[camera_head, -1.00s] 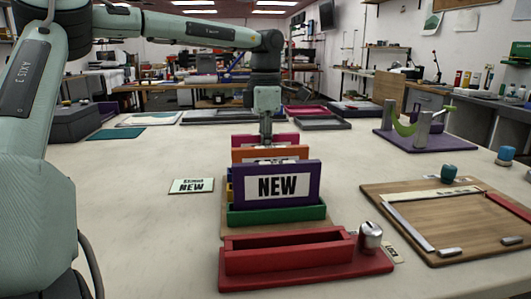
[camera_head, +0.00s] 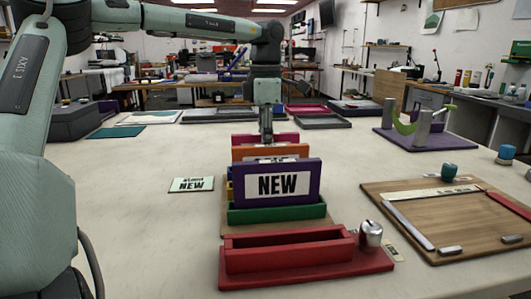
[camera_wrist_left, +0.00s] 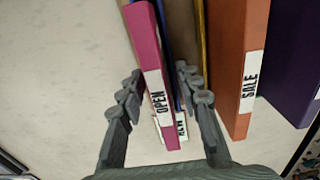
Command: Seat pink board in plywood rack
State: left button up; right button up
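The pink board (camera_head: 280,138) stands upright at the back of a row of boards in the head view. In the left wrist view it carries an OPEN label (camera_wrist_left: 148,62). My left gripper (camera_head: 266,130) is above and behind the row. In the wrist view its fingers (camera_wrist_left: 160,92) are apart on either side of the pink board, with a gap on the right side. The row stands on a tan base, seemingly the plywood rack (camera_head: 226,212), mostly hidden by boards. An orange board (camera_head: 240,154) and a purple NEW board (camera_head: 310,182) stand in front. My right gripper is out of view.
A green trough (camera_head: 245,215) is at the row's front, with an empty red trough (camera_head: 285,258) and a silver knob (camera_head: 371,232) nearer. A NEW card (camera_head: 191,184) lies left. A wooden board (camera_head: 400,205) lies right. The table left of the row is mostly clear.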

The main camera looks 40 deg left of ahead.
pick_arm(q)
notch_tip(320, 180, up, 10)
jog(key=shift+r, duration=0.4)
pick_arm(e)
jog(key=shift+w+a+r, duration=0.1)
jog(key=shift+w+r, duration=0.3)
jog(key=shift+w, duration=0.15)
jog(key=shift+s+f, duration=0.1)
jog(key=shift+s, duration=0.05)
